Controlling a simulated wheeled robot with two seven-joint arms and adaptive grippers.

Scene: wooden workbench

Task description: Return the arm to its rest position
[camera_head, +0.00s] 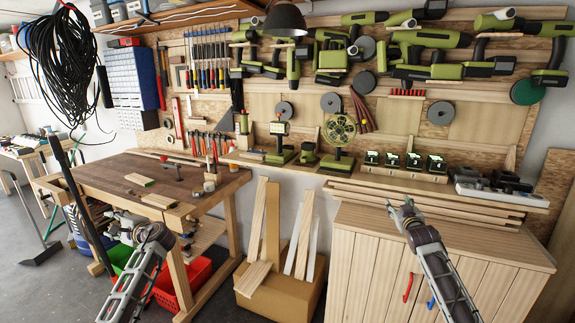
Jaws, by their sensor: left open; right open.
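My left gripper (157,234) is at the end of the arm that comes in from the lower left. It shows in front of the workbench's lower part, below the tabletop, and holds nothing that I can see. My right gripper (402,209) is at the end of the arm from the lower right. It is open and shows in front of the pale wooden cabinet's top (480,238), with nothing visible between its fingers. Whether it touches the cabinet cannot be told.
The dark wooden workbench (110,180) stands at the left with small wood pieces (140,180) and a few small items on it. A cardboard box (285,298) with upright planks stands between bench and cabinet. A red crate (196,275) sits under the bench. Power tools hang on the back wall.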

